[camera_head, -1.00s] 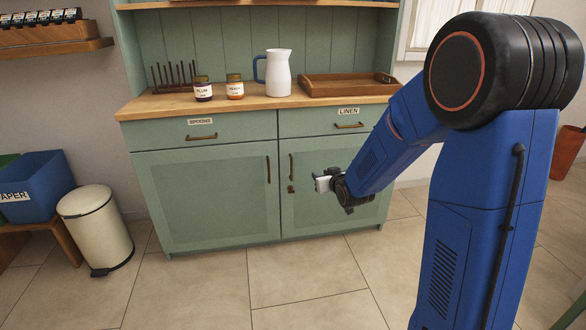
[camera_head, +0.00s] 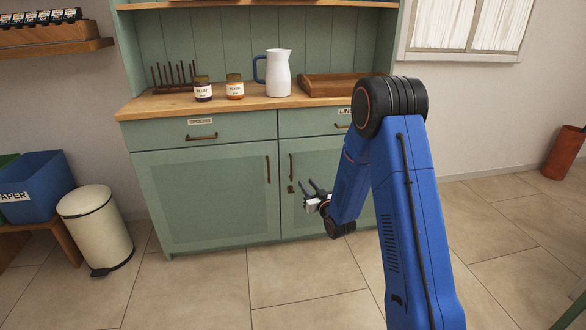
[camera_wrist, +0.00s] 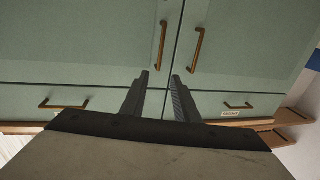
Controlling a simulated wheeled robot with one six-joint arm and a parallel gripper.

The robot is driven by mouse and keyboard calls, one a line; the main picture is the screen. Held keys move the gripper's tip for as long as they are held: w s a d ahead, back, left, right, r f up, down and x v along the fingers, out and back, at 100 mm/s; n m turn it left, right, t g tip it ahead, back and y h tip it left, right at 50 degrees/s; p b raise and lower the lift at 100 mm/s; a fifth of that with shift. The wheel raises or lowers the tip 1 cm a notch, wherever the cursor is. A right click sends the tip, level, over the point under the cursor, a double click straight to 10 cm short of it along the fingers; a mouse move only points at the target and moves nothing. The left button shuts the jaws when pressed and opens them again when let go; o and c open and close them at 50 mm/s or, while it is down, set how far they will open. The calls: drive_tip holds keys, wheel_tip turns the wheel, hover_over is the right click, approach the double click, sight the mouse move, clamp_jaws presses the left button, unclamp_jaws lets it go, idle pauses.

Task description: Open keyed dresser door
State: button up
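The green dresser has a left door (camera_head: 206,195) and a right door (camera_head: 318,160), both shut. The right door has a bar handle (camera_head: 291,167), with a small brown lock or key (camera_head: 291,189) below it. My gripper (camera_head: 306,183) is in front of the right door, to the right of the lock, with its fingers apart and nothing between them. In the wrist view, which is upside down, my gripper (camera_wrist: 160,85) points at the seam between the doors. The right door's handle (camera_wrist: 162,45) and left door's handle (camera_wrist: 197,50) show beyond the fingertips. The lock is not clear there.
Two drawers sit above the doors, the left one with a handle (camera_head: 202,136). Jars, a white jug (camera_head: 278,73) and a wooden tray (camera_head: 335,84) stand on the counter. A cream bin (camera_head: 96,230) is at left. The floor before the dresser is clear.

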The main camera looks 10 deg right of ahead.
drive_tip(key=w+a, duration=0.3)
drive_tip(key=w, duration=1.2)
drive_tip(key=shift+w, duration=0.4)
clamp_jaws()
